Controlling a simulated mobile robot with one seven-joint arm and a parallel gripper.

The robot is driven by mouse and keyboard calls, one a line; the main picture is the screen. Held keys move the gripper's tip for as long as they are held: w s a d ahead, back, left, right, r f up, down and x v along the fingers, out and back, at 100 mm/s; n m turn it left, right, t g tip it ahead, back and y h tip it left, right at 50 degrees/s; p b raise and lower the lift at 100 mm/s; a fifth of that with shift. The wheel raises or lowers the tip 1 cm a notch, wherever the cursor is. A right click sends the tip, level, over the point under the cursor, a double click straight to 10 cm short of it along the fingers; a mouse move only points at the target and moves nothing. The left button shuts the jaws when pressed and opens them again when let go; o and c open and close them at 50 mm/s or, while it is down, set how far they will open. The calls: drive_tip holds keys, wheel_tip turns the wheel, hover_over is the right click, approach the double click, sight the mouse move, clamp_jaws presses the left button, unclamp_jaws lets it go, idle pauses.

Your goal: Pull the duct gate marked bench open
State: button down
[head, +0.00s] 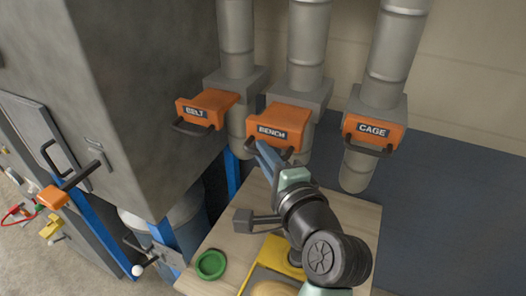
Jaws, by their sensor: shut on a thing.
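The orange duct gate marked BENCH (275,122) is the middle one of three gates on the grey ducts. Its dark handle (288,152) runs under the front of the gate. My gripper (265,152) reaches up from below and is shut on this handle at its left part. My gripper and arm hide some of the handle, and the fingertips are small in the view.
The gates marked BELT (207,108) and CAGE (374,131) stand close on either side. A grey cabinet (140,90) rises at the left. Below is a wooden table (215,240) with a green ring (211,264) and a yellow item (270,258).

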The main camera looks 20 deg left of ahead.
drive_tip(key=shift+f, duration=0.15)
drive_tip(key=c, duration=0.9)
unclamp_jaws()
drive_tip(key=shift+a, duration=0.1)
drive_tip(key=b+v, duration=0.4)
drive_tip(key=v, duration=0.9)
drive_tip(key=shift+w, duration=0.1)
